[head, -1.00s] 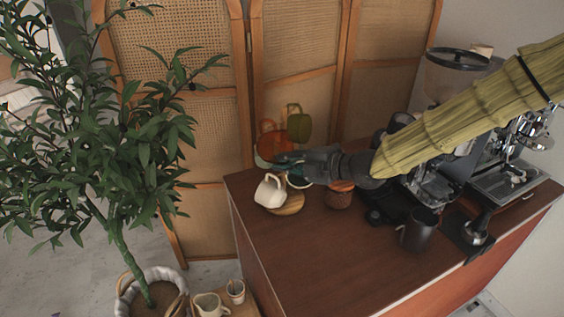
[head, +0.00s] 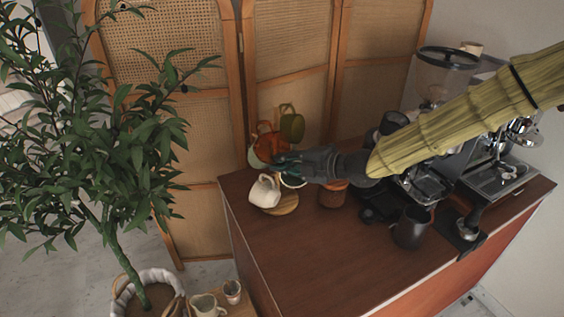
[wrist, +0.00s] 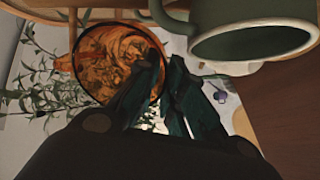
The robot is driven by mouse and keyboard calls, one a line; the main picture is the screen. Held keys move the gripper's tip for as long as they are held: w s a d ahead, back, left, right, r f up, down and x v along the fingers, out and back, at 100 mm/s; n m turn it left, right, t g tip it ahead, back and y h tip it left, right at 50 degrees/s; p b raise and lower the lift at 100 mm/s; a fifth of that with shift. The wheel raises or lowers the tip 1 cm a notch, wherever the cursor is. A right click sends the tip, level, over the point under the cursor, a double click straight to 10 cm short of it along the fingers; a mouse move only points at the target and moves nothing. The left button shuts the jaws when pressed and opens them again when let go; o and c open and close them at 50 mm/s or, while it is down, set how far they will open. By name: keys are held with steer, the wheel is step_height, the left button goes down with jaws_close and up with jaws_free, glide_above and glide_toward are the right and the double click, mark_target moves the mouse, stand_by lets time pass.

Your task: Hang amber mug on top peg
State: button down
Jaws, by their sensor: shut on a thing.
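The amber mug (head: 267,146) is translucent orange and is at the left back of the counter, beside my gripper (head: 280,163). In the wrist view the amber mug (wrist: 108,62) shows its round opening, and my gripper's fingers (wrist: 165,62) close at its right side. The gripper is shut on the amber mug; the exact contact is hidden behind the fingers. A mug stand with a round wooden base (head: 287,206) is below the gripper. Its post and top peg are hidden by the gripper and mugs.
An olive mug (head: 293,126) is behind the amber mug. A cream mug (head: 264,190) is low at the stand. A dark green mug (wrist: 250,38) is close right of the fingers in the wrist view. A brown canister (head: 332,196) stands nearby. The front counter (head: 340,255) is clear.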

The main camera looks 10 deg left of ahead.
steer(key=c, duration=1.5)
jaws_free()
steer(key=shift+o, duration=0.2)
